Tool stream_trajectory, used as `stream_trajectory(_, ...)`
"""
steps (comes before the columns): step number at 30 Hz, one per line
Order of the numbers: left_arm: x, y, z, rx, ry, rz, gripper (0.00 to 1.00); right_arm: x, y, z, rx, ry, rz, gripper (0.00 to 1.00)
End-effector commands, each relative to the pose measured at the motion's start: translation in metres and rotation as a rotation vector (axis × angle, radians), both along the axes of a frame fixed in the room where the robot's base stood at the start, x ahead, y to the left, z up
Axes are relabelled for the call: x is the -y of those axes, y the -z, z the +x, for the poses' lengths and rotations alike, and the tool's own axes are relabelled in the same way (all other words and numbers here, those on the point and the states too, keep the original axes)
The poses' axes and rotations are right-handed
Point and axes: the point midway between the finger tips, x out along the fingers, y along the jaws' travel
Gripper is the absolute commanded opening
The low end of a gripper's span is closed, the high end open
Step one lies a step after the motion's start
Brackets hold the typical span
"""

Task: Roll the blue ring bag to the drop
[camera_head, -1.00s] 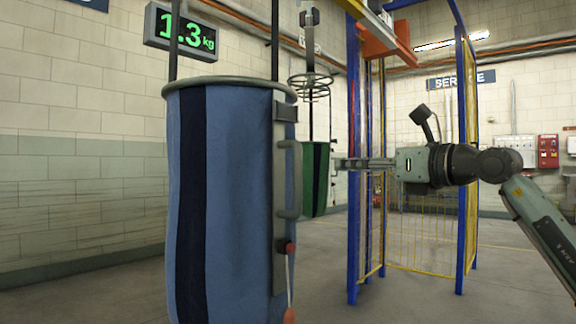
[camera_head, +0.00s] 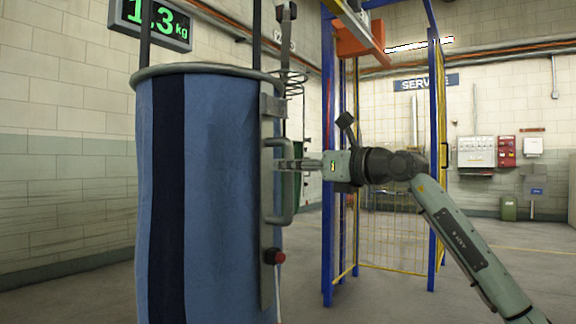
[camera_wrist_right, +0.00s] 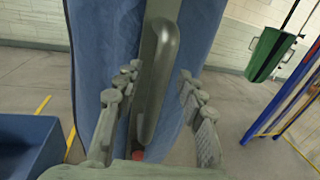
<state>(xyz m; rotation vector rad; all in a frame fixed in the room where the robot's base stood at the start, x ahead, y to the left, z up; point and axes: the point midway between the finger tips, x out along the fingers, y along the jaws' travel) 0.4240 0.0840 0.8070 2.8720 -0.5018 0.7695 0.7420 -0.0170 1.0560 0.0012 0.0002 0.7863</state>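The blue ring bag (camera_head: 222,190), with a dark navy stripe and a metal ring at its top, hangs upright at the left of the head view. A grey handle (camera_head: 285,206) stands on a metal plate on its right side. My right gripper (camera_head: 282,164) is at the upper part of this handle. In the right wrist view the bag (camera_wrist_right: 98,50) fills the background, and the handle (camera_wrist_right: 158,85) stands between the spread fingers (camera_wrist_right: 158,92), with gaps visible on both sides. My left gripper is not in view.
A display (camera_head: 150,24) reads 1.3 kg behind the bag. A green bag (camera_wrist_right: 270,53) hangs farther off. A blue-posted frame with yellow mesh (camera_head: 395,225) stands behind my right arm. A blue box (camera_wrist_right: 30,145) shows at lower left in the wrist view. Open floor lies at right.

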Motion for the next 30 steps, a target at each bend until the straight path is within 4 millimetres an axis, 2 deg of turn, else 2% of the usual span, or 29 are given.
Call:
stream_trajectory(5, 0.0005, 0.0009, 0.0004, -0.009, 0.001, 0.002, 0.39, -0.0105, 0.0001, 0.0109, 0.0, 0.001, -0.001, 0.39)
stream_trajectory(14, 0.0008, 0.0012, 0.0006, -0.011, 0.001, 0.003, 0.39, -0.012, 0.0003, 0.0122, 0.001, 0.001, -0.002, 0.38)
stream_trajectory(23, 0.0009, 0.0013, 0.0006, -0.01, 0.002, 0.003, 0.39, -0.0118, 0.0003, 0.0121, 0.0, 0.001, -0.001, 0.01)
stream_trajectory(30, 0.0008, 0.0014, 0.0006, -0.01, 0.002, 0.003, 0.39, -0.0117, 0.0003, 0.0122, 0.0, 0.001, -0.001, 0.0)
